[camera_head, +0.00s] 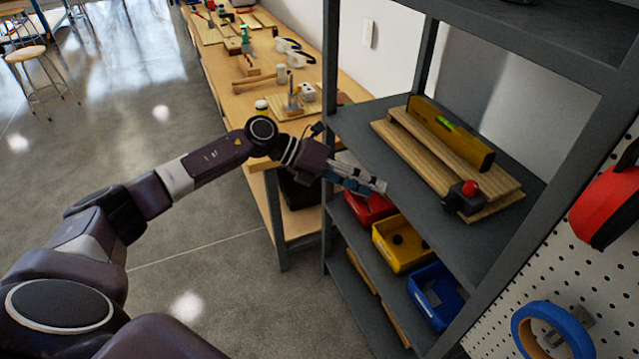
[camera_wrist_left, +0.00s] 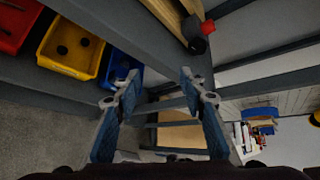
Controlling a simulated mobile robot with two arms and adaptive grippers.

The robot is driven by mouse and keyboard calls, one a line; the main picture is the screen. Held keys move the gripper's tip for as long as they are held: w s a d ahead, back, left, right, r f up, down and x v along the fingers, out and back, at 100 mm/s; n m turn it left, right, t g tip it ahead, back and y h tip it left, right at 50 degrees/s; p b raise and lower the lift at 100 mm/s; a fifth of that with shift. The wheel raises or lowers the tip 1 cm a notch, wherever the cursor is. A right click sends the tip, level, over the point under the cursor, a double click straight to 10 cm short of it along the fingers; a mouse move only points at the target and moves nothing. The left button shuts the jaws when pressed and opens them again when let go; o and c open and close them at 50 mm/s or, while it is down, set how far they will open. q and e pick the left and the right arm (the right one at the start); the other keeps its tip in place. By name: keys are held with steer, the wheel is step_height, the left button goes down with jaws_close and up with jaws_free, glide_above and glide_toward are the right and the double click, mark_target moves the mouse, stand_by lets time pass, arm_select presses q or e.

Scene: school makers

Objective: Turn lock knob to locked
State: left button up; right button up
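A red knob (camera_head: 470,188) sits on a black block (camera_head: 458,202) at the near end of a wooden board (camera_head: 420,165) on the grey shelf. Which way the knob is turned cannot be told. The red knob also shows at the top of the left wrist view (camera_wrist_left: 208,27). My left gripper (camera_head: 376,186) is at the shelf's front edge, left of the knob and apart from it. In the left wrist view its two fingers (camera_wrist_left: 159,82) are spread with nothing between them. My right gripper is not in view.
A yellow level (camera_head: 450,138) lies along the board. Red (camera_head: 368,205), yellow (camera_head: 397,252) and blue (camera_head: 428,296) bins sit on the shelf below. A grey upright and a pegboard (camera_head: 615,225) with tools stand right of the board. A workbench (camera_head: 240,85) stands behind.

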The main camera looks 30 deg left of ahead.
arm_select(q)
steer(key=w+a+f+n+t+y, duration=0.1)
steer(key=w+a+f+n+t, duration=0.1)
steer(key=a, duration=0.4)
steer(key=w+a+f+n+t+y, duration=0.1)
steer(key=w+a+f+n+t, duration=0.1)
steer(key=a+f+n, duration=0.3)
steer(key=a+n+t, duration=0.1)
steer(key=a+n, duration=0.1)
steer(key=shift+a+f+t, duration=0.25)
steer(key=shift+a+t, duration=0.05)
